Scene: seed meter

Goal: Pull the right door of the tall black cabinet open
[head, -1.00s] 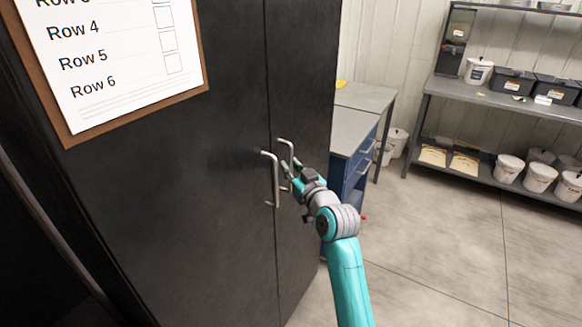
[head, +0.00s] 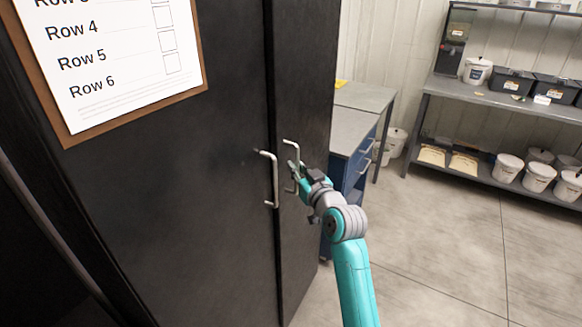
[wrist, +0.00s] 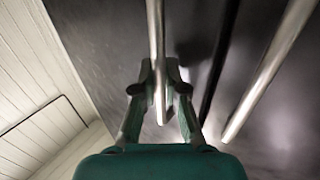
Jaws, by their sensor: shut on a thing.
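The tall black cabinet's right door (head: 304,90) stands slightly ajar, with a narrow dark gap between it and the left door (head: 220,170). My gripper (head: 296,173) is shut on the right door's metal bar handle (head: 298,152). In the wrist view, the fingers of my gripper (wrist: 160,88) close around the right handle (wrist: 156,35). The left door's handle (head: 275,182) is free just beside it and also shows in the wrist view (wrist: 268,72). The cabinet's inside is hidden.
A clipboard sheet (head: 115,50) hangs on the left door. A grey-topped bench (head: 352,130) with blue drawers stands close beyond the right door. A shelf rack (head: 500,103) with tubs and bins is farther right. The floor (head: 450,235) at the right is clear.

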